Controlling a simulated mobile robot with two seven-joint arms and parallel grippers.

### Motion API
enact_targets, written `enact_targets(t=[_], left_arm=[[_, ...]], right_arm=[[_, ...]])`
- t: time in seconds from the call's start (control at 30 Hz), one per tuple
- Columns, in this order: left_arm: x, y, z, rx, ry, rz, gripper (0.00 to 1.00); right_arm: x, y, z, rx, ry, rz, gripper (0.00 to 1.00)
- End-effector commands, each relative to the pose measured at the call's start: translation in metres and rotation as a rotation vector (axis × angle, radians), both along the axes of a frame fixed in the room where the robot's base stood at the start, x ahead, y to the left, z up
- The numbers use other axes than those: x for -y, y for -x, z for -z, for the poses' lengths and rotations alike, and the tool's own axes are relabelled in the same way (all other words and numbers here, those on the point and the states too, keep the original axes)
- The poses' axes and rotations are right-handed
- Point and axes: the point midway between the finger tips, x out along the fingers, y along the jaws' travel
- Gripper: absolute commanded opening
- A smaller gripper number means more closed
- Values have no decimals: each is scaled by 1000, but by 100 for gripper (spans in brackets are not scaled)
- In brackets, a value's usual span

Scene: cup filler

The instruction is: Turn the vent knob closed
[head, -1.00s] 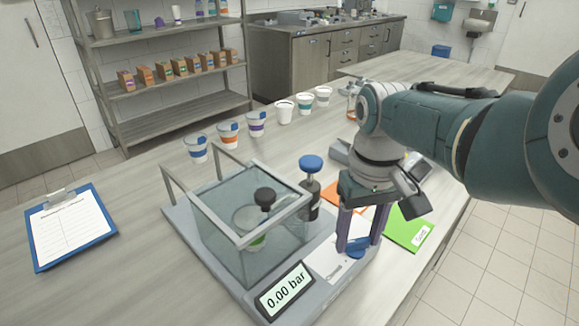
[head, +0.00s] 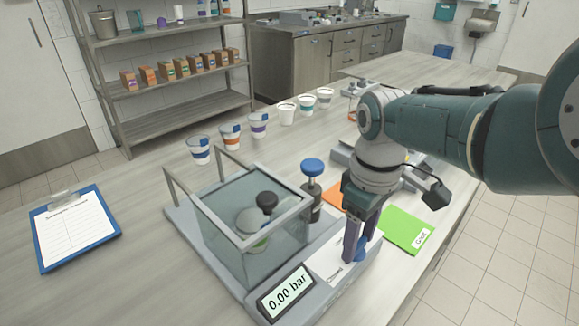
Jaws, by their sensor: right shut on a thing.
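A clear-walled chamber (head: 222,225) stands on a grey base (head: 195,238) with a display reading 0.00 bar (head: 286,293). A small blue knob (head: 361,249), which I take to be the vent knob, sits at the base's right end. My right gripper (head: 355,250) points down and is shut on this knob, its fingers hiding part of it. A white label (head: 328,262) lies beside it, its text too small to read. A taller blue-topped handle (head: 312,166) stands behind the chamber's right side. My left gripper is out of view.
An orange card (head: 335,196) and a green card (head: 408,230) lie right of the base. Several cups, including a blue-banded one (head: 200,150), line the table behind the chamber. A clipboard (head: 75,228) lies at left, with bare table between.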

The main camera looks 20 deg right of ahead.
Motion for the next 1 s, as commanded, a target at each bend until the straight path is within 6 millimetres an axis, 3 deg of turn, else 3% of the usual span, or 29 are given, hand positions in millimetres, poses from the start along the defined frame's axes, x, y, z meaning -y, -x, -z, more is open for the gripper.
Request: enact_targets(t=[0.37,0.4,0.67,0.87,1.0], left_arm=[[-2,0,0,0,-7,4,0],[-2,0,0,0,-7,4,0],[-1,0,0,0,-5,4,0],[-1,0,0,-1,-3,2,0],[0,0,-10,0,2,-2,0]], right_arm=[[0,0,0,2,1,-10,2],[0,0,0,2,1,-10,60],[0,0,0,0,1,-8,88],[0,0,0,0,1,-7,88],[0,-1,-11,2,1,-6,88]])
